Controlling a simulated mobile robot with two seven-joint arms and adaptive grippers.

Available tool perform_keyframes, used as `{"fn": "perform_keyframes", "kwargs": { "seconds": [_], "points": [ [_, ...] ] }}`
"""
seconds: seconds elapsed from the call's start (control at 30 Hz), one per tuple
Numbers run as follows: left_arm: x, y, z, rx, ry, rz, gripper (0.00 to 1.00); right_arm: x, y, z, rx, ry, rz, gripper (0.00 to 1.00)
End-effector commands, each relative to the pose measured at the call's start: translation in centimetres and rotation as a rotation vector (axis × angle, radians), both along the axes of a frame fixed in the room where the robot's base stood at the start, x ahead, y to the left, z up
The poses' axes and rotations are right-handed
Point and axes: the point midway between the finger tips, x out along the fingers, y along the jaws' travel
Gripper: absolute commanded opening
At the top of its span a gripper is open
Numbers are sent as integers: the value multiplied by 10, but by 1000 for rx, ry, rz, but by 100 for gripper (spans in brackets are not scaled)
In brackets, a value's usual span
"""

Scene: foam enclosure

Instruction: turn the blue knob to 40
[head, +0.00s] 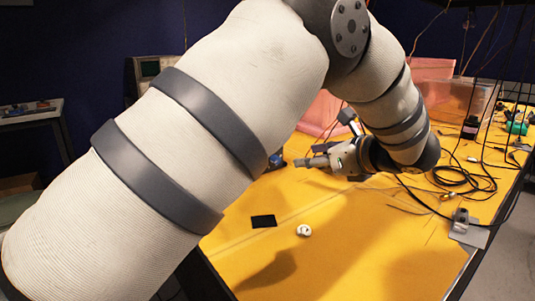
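A small dark blue object (276,160) shows just past the edge of my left arm, on the yellow table. It may be the blue knob, but the arm partly hides it and no scale or number can be read. My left gripper (304,161) is above the table to the right of the blue object and points left toward it, with a visible gap between them. It is seen from the side and small, so its opening is unclear. My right gripper is not in view.
The yellow table (350,240) is mostly clear in front. A black rectangle (263,221) and a small white round item (303,230) lie on it. Black cables (465,180) coil at the right. Pink foam panels (432,70) stand behind.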

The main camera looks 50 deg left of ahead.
Motion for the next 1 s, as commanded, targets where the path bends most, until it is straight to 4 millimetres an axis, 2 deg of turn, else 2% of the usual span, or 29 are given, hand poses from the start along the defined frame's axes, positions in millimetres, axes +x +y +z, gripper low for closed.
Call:
{"fn": "perform_keyframes", "kwargs": {
  "seconds": [0.17,0.4,0.6,0.73,0.97,1.0],
  "points": [
    [1,12,-5,0,0,1,40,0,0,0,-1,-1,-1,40],
    [8,67,-29,0,1,3,40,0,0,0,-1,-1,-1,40],
    [13,101,-43,-1,0,1,40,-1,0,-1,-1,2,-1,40],
    [14,110,-46,1,0,0,40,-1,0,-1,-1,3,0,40],
    [14,111,-46,0,0,-1,40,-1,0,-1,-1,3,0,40],
    [14,111,-46,0,0,-1,33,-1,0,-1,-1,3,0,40]
  ]
}}
